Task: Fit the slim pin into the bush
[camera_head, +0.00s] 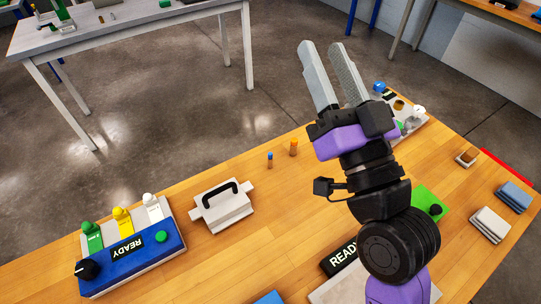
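A slim pin (270,160) with a blue top and a brownish lower part stands upright on the wooden bench, left of my arm. A thicker orange pin (294,147) stands upright just right of it and a little farther back. My gripper (322,47) is raised, with its grey fingers pointing up and away. The fingers are apart and nothing shows between them. The gripper is clear of both pins. I cannot pick out the bush for certain; part of the bench is hidden behind my arm.
A white lidded box (225,212) with a black handle and a blue READY panel (130,262) with levers are at left. A light fixture block (412,132) with small parts is partly behind my arm. Stacked pads (490,225) lie at right. Bare bench surrounds the pins.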

